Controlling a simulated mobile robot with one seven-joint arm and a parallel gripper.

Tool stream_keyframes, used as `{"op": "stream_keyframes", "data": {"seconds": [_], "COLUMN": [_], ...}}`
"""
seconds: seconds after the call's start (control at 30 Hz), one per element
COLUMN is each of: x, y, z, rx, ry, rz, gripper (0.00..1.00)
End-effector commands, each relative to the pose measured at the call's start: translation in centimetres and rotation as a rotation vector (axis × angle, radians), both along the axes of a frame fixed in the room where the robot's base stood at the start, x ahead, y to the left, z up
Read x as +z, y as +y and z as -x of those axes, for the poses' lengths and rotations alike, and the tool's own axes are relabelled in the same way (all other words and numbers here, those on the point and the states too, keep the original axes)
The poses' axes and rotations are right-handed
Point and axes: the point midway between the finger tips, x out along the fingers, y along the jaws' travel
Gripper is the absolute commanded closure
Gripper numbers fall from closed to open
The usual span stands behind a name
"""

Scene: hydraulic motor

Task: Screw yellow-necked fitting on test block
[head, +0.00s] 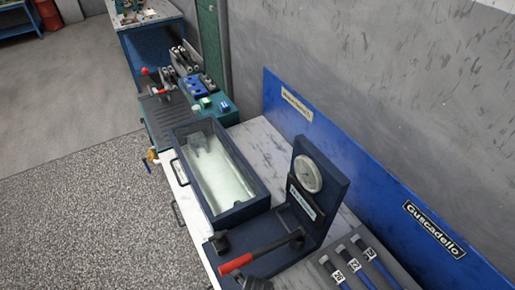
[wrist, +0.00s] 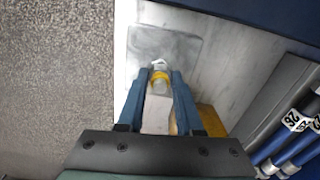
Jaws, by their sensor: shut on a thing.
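In the wrist view my gripper (wrist: 160,78) is shut on the yellow-necked fitting (wrist: 159,77), held between the tips of its two blue fingers. The fitting shows a yellow band and a pale metallic end. A pale grey block-like shape (wrist: 156,117) shows between the fingers, and a tan-yellow piece (wrist: 212,121) lies partly behind the right finger. I cannot tell which shape is the test block, or whether the fitting touches it. My gripper does not show in the head view.
In the head view, a gauge stand (head: 318,190) with a red-handled lever (head: 236,264) stands beside an open dark-rimmed tank (head: 265,192). Labelled hoses (head: 357,262) lie at the lower right. A blue panel (head: 370,180) runs along the wall. A grey square plate (wrist: 185,45) lies beyond the fitting.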

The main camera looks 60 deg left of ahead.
Motion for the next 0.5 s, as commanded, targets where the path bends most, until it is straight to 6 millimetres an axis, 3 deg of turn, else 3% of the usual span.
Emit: {"op": "stream_keyframes", "data": {"seconds": [0.17,0.5], "x": [-0.10,-0.18], "y": [0.01,-0.01], "z": [0.03,0.04], "rx": [-0.081,-0.468], "ry": [0.001,0.001], "rz": [0.000,0.000], "gripper": [1.00,1.00]}}
